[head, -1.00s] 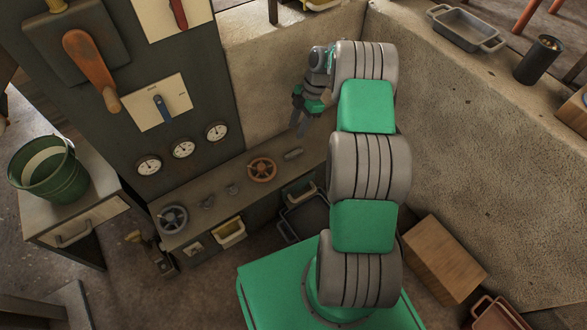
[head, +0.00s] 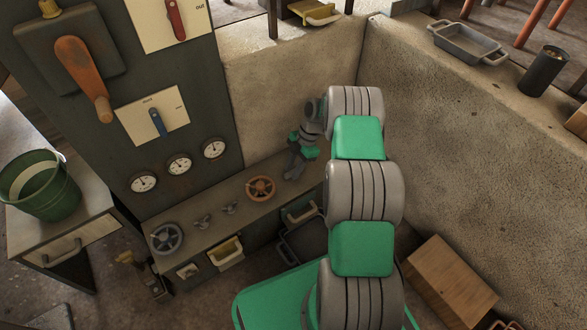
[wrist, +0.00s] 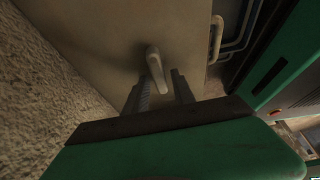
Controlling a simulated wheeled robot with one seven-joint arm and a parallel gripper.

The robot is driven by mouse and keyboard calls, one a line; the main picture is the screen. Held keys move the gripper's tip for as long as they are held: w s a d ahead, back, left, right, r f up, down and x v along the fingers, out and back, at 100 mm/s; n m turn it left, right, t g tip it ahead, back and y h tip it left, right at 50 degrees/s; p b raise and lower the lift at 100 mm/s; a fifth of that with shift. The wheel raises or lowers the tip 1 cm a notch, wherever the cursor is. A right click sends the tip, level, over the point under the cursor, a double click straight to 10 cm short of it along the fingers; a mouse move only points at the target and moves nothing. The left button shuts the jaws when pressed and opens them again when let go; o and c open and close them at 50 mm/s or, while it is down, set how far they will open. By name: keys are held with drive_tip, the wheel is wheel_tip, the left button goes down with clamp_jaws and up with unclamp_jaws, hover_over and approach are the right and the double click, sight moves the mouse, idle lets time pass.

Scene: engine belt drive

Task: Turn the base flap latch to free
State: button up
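A small pale lever, apparently the base flap latch (wrist: 154,60), stands on a beige-grey surface in the wrist view. My gripper (wrist: 163,80) is open there, with one dark finger on each side of the lever's near end. I cannot tell whether either finger touches it.
Concrete walls (head: 440,130) rise behind and right. A pale handle (wrist: 216,38) is near the lever.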

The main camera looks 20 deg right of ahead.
clamp_jaws()
drive_tip(key=shift+m, duration=0.3)
idle(0.3)
drive_tip(key=m+t+p, duration=0.1)
drive_tip(key=m, duration=0.2)
drive_tip(key=shift+r, duration=0.15)
drive_tip(key=m+t+p, duration=0.1)
drive_tip(key=m, duration=0.2)
drive_tip(key=shift+m+t+h+p, duration=0.3)
drive_tip(key=shift+m+t, duration=0.1)
drive_tip(key=m+t, duration=0.1)
drive_tip(key=m, duration=0.1)
drive_tip(key=m+h+p, duration=0.1)
drive_tip(key=m, duration=0.2)
drive_tip(key=shift+w+m+t+p, duration=0.15)
drive_tip(key=shift+m+t+p, duration=0.15)
drive_tip(key=shift+t, duration=0.1)
drive_tip(key=m+h, duration=0.1)
drive_tip(key=m, duration=0.1)
drive_tip(key=m+h+p, duration=0.1)
drive_tip(key=m, duration=0.1)
drive_tip(key=shift+d+m+t, duration=0.1)
drive_tip(key=shift+m+t, duration=0.2)
drive_tip(key=shift+m, duration=0.1)
drive_tip(key=shift+o, duration=1)
unclamp_jaws()
